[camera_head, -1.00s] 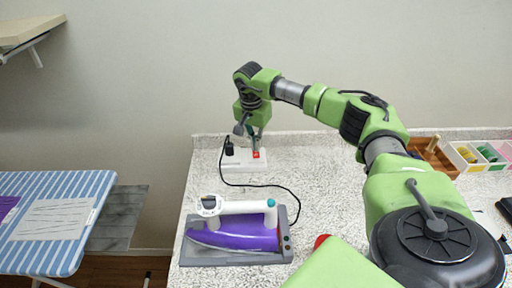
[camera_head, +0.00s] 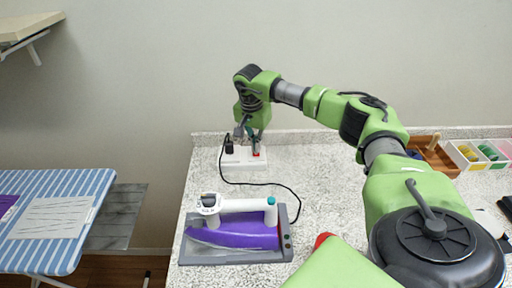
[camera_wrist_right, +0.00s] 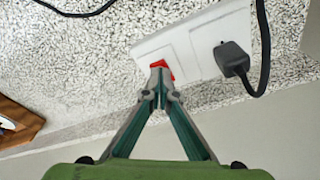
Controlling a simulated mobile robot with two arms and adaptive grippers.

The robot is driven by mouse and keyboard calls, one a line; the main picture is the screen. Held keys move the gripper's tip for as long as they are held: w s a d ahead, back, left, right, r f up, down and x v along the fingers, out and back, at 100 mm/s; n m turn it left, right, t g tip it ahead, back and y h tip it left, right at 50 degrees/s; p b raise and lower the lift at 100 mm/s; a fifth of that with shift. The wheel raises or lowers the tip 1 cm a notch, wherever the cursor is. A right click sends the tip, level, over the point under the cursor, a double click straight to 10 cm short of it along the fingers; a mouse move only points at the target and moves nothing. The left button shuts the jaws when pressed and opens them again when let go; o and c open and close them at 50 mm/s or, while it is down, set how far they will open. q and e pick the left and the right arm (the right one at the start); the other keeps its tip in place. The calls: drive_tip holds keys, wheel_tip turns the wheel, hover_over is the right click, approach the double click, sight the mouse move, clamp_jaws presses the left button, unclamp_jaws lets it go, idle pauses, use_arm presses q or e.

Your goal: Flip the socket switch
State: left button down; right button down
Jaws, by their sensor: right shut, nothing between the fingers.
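The white socket block (camera_head: 240,163) lies on the speckled counter near the back wall, with a black plug (camera_head: 229,147) in its left part. Its red switch (camera_head: 257,153) is at the right end. In the right wrist view the socket (camera_wrist_right: 185,48) fills the upper middle, and the red switch (camera_wrist_right: 161,68) shows right at my fingertips. My right gripper (camera_head: 254,150) points down over the switch end. In the wrist view its fingertips (camera_wrist_right: 160,88) are together, empty, and overlap the switch; I cannot tell whether they touch it. My left gripper is out of view.
A purple and white iron (camera_head: 238,232) rests on a grey stand at the front left, its black cord (camera_head: 291,194) running to the plug. A wooden box (camera_head: 432,155) and trays (camera_head: 465,158) stand at the right. A striped ironing board (camera_head: 95,190) is left of the counter.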

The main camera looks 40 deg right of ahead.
drive_tip(key=shift+f, duration=0.55)
drive_tip(key=shift+r+p, duration=2.55)
drive_tip(key=shift+r, duration=1.05)
drive_tip(key=shift+f, duration=0.1)
